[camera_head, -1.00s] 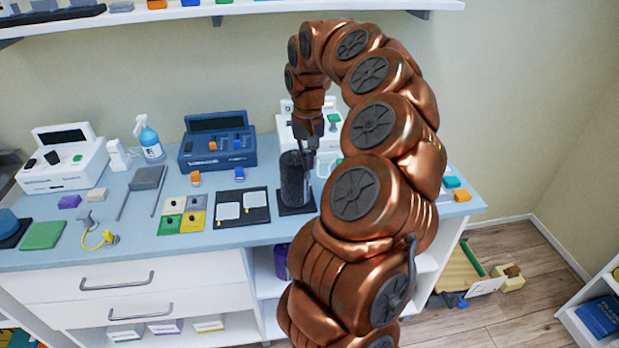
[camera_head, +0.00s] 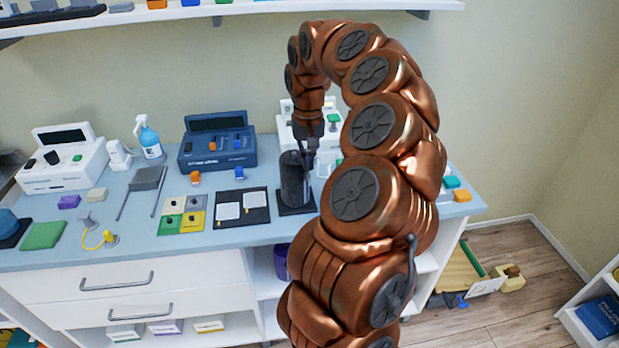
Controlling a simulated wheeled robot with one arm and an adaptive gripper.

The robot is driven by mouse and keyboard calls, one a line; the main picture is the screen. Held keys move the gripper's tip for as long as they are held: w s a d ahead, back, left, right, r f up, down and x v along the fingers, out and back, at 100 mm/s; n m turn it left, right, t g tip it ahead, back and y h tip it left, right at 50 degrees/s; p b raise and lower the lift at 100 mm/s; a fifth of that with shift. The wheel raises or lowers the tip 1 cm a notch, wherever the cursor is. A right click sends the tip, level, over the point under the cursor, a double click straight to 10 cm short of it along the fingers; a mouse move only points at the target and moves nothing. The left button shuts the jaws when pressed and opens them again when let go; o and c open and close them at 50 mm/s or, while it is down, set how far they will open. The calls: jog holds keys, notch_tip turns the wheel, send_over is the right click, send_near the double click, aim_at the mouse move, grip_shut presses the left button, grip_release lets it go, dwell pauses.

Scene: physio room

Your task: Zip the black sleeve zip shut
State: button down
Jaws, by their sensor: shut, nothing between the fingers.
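The black sleeve (camera_head: 291,180) stands upright as a dark cylinder on a black base plate (camera_head: 297,209) at the right part of the blue-grey worktop. Its zip and pull tab are too small and dark to make out. My gripper (camera_head: 308,168) points down from my copper arm at the right side of the sleeve's upper part. It is shut with nothing between its fingers. I cannot tell whether the fingertips touch the sleeve. My arm hides the worktop just right of it.
A black board with two white panels (camera_head: 255,203) lies left of the sleeve. A dark blue device (camera_head: 217,158) and a spray bottle (camera_head: 149,140) stand behind. A white device (camera_head: 285,128) stands behind my gripper. The worktop's front strip is mostly clear.

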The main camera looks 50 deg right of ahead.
jog(key=shift+f, duration=0.2)
jog(key=shift+f+b, duration=0.4)
jog(key=shift+b, duration=0.1)
jog(key=shift+s+r, duration=0.1)
jog(key=shift+s, duration=0.05)
jog(key=s+b, duration=0.1)
jog(key=s+r, duration=0.1)
jog(key=s+r+b, duration=0.1)
jog(key=s, duration=0.1)
jog(key=shift+s+a+b, duration=0.1)
jog(key=shift+a+b, duration=0.15)
jog(key=shift+b, duration=0.1)
jog(key=shift+a, duration=0.1)
dwell(0.5)
